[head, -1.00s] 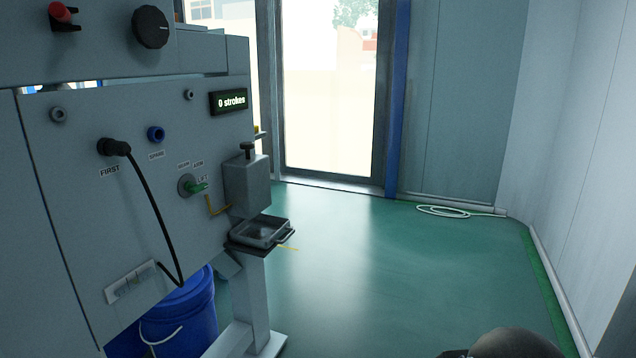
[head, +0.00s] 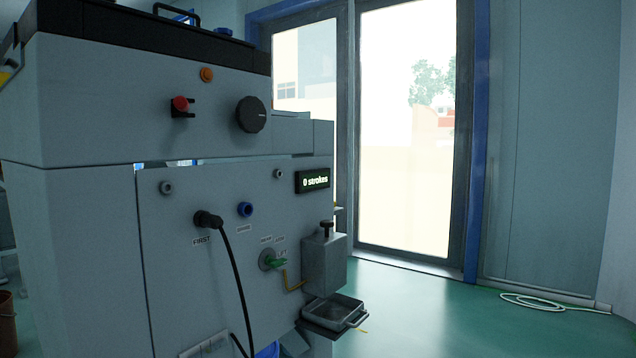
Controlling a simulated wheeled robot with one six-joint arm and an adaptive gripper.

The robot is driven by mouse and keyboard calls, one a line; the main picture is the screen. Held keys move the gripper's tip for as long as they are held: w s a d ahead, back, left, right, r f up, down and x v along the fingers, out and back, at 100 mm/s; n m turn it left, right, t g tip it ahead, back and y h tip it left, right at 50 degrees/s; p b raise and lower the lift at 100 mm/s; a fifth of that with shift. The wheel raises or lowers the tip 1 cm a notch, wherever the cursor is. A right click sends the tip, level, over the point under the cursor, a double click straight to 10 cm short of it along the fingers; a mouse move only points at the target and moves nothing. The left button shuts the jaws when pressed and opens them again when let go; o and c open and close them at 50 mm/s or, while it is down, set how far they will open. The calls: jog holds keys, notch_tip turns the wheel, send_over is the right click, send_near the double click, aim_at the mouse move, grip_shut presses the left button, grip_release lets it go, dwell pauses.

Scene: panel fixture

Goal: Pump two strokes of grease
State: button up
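The grease pump (head: 325,262) is a grey box with a dark knob (head: 326,229) on top, on the right side of the panel (head: 190,285). A small display (head: 313,180) above it reads "0 strokes". A grey tray (head: 335,311) sits below the pump. My gripper is not in view.
A black cable (head: 237,270) hangs from the socket labelled "FIRST", beside a blue socket (head: 245,209). Green floor (head: 430,320) right of the panel is clear, with a white hose (head: 545,301) by the wall.

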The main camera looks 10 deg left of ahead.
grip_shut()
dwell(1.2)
